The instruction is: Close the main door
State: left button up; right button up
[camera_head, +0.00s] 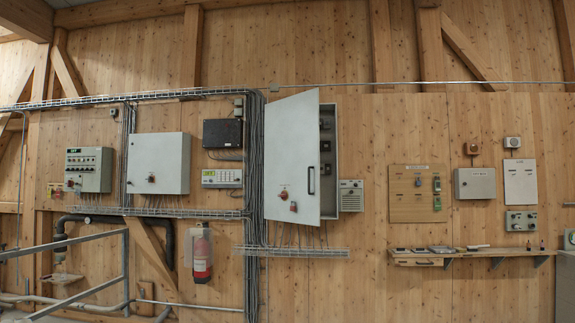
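A tall grey cabinet in the middle of the wall has its large door (292,158) standing partly open. The door swings out toward the left and carries a dark vertical handle (311,180) near its right edge and a red switch low down. A strip of the cabinet interior (327,150) with dark components shows to the right of the door. The rest of the interior is hidden behind the door. Neither of my grippers is in view.
A closed grey box (158,163) and a control panel (89,169) hang to the left. A fire extinguisher (201,256) hangs below. Metal railings (75,275) stand at lower left. A narrow wooden shelf (470,254) juts out at right. Cable trays run beneath the cabinet.

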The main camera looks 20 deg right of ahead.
aim_at(292, 165)
jog(key=i+j+u, duration=0.2)
jog(key=i, duration=0.2)
jog(key=i+j+u, duration=0.2)
jog(key=i, duration=0.2)
jog(key=i+j+z, duration=0.15)
jog(key=i, duration=0.35)
jog(key=i+j+z, duration=0.15)
jog(key=i, duration=0.4)
jog(key=i+j+z, duration=0.15)
jog(key=i, duration=0.35)
